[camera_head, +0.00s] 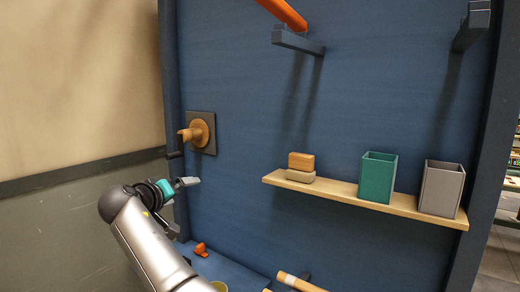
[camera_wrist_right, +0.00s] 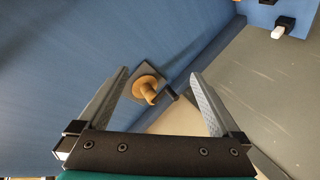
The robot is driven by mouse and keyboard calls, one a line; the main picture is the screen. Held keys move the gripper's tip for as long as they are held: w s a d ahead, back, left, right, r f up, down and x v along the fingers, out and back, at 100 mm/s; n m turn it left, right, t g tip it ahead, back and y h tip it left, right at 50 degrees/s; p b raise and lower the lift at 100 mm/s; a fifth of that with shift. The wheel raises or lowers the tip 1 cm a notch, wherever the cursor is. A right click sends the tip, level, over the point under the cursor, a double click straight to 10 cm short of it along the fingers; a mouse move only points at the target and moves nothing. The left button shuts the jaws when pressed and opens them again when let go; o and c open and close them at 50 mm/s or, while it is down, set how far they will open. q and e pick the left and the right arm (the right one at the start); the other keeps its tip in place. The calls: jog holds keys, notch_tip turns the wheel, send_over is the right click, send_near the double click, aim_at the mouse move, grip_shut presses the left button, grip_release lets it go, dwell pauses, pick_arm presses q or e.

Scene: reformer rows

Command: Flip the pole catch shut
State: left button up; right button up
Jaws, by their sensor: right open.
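A tan lever knob (camera_head: 199,132) sits on a dark square plate (camera_head: 208,119) on the blue panel, close to the corner post; its stubby handle points left. It also shows in the right wrist view (camera_wrist_right: 147,86), between and beyond the fingers. I take it for the pole catch, though no label shows this. My right gripper (camera_head: 183,204) is open and empty, below the knob and apart from it. In the wrist view its two fingers (camera_wrist_right: 160,74) are spread wide. A small orange piece (camera_head: 201,249) stands low down. My left gripper is out of view.
An orange bar (camera_head: 284,14) and blue brackets (camera_head: 298,41) are above. A dark post (camera_head: 170,80) edges the panel.

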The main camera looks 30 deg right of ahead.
jog(key=s+r+m+h+p, duration=0.1)
jog(key=s+r+m+h, duration=0.1)
jog(key=r, duration=0.9)
jog(key=s+r+m+h+p, duration=0.1)
jog(key=s+r+m+p, duration=0.1)
jog(key=r, duration=0.8)
jog(key=s+d+r+m+g+h+p, duration=0.15)
jog(key=s+r+m, duration=0.25)
jog(key=s+r, duration=0.6)
jog(key=s+r+m+g+h+p, duration=0.2)
jog(key=s+r+m, duration=0.35)
jog(key=r, duration=0.85)
jog(key=p, duration=0.5)
send_near(281, 10)
jog(key=shift+n, duration=0.35)
jog(key=w+d+r, duration=0.2)
jog(key=r, duration=0.1)
jog(key=shift+d, duration=0.3)
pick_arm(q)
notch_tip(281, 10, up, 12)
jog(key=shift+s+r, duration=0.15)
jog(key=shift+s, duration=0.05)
pick_arm(e)
grip_shut()
